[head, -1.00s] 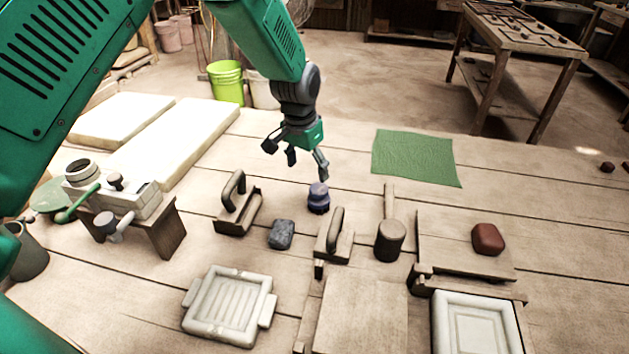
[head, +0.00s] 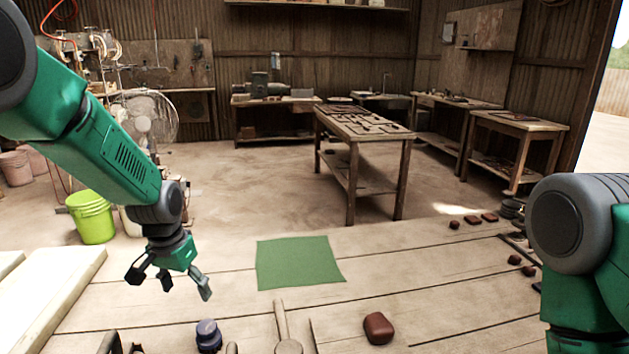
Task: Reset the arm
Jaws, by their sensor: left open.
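My left arm comes in from the left, and its gripper (head: 168,282) hangs over the table, fingers spread open and empty. It is left of the green cloth (head: 298,262) and above and behind the purple-topped object (head: 208,335). My right arm shows at the right edge as a green and grey link; its gripper is outside the view.
The wooden table (head: 420,270) holds a mallet (head: 284,325), a red-brown clay lump (head: 378,328) and pale slabs (head: 55,300) at left. More clay lumps (head: 489,217) lie at the right. A green bucket (head: 91,217) and a workbench (head: 362,130) stand beyond. The table's middle right is clear.

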